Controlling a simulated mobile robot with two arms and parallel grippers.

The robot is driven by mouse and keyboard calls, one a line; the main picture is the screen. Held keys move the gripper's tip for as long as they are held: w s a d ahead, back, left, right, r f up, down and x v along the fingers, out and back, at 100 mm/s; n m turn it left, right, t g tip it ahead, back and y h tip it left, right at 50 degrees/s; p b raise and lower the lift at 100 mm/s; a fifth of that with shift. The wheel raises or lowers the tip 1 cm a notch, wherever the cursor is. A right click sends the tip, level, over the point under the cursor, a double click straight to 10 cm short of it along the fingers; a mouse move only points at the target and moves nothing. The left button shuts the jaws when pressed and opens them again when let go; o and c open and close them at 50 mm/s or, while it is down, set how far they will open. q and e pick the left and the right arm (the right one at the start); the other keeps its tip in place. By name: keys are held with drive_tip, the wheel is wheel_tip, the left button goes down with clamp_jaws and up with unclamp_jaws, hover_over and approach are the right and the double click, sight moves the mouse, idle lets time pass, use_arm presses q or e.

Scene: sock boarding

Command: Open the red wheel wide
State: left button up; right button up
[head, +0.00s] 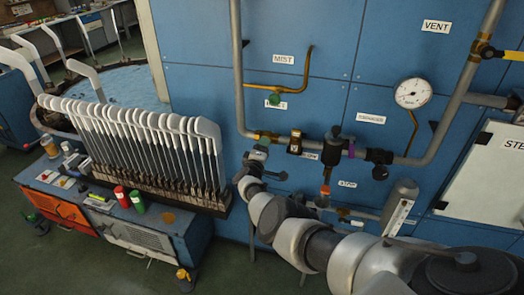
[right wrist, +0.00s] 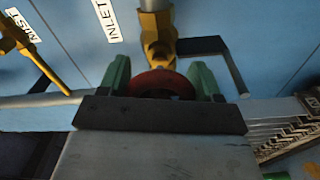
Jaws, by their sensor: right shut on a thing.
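The red wheel (right wrist: 158,82) shows in the right wrist view, on a brass valve (right wrist: 157,40) under the INLET label. My right gripper (right wrist: 160,78) has its two green fingers on either side of the wheel and is shut on it. In the head view my right gripper (head: 259,150) is at the brass fitting low on the left vertical pipe. There the wheel is hidden by the gripper. The wheel's lower part is hidden behind the gripper body in the wrist view. My left gripper is not in view.
A dark valve (head: 333,146) and a pressure gauge (head: 413,93) are to the right. A rack of white sock forms (head: 150,135) stands close on the left.

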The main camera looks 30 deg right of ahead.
drive_tip(key=shift+f, duration=0.15)
drive_tip(key=o, duration=0.9)
drive_tip(key=p+v, duration=0.5)
drive_tip(key=v, duration=0.6)
